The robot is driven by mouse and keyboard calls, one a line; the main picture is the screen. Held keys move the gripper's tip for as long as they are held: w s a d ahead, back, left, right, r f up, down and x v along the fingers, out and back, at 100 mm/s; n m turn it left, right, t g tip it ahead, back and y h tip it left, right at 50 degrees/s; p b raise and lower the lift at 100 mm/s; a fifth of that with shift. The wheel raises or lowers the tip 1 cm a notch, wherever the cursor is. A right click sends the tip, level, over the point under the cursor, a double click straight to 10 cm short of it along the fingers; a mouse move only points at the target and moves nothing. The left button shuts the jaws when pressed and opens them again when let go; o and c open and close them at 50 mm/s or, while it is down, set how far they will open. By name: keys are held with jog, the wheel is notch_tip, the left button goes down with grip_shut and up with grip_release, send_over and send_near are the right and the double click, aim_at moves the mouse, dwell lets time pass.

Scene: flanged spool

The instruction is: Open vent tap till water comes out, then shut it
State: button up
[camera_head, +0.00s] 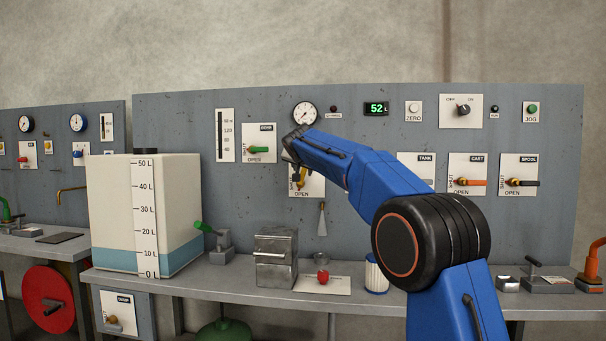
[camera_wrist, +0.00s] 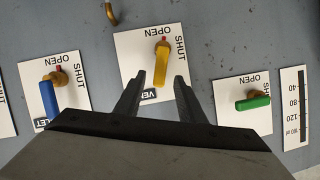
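The vent tap has a yellow handle (camera_wrist: 161,66) on a brass pivot, on a white plate (camera_wrist: 131,60) marked OPEN and SHUT. In the wrist view the handle points down, towards the partly covered VENT label. My gripper (camera_wrist: 160,76) is open, its two fingertips on either side of the handle with gaps; I cannot tell how deep they reach. In the head view my blue arm crosses the panel and my gripper hides part of the vent plate (camera_head: 316,187). I see no water running.
A green-handled tap (camera_wrist: 253,102) and a blue-handled tap (camera_wrist: 49,97) flank the vent tap in the wrist view. The bench (camera_head: 220,284) below carries a white tank (camera_head: 115,210), a metal box (camera_head: 276,262) and a red knob (camera_head: 323,275).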

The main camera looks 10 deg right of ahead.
jog(key=v, duration=1.1)
jog(key=shift+s, duration=0.2)
jog(key=shift+r, duration=0.1)
jog(key=s+d+f+n+g, duration=0.1)
jog(key=s+d+f+g, duration=0.1)
jog(key=s+d+f, duration=0.5)
jog(key=s+d+f+n+g, duration=0.1)
jog(key=s+f, duration=0.3)
jog(key=s, duration=0.7)
jog(key=s+d+f+n+g, duration=0.1)
jog(key=s+d+f+g, duration=0.15)
jog(key=s+f, duration=0.5)
jog(key=s+d+f+n+g+y, duration=0.1)
jog(key=s+f, duration=1.2)
jog(key=s, duration=0.3)
jog(key=s+d+f+n+g+y, duration=0.1)
jog(key=s+f+n+g, duration=0.1)
jog(key=s+f, duration=1.1)
jog(key=s, duration=0.4)
jog(key=shift+s+d+f+y, duration=0.15)
jog(key=shift+s+f+y, duration=0.05)
jog(key=shift+s+y, duration=0.1)
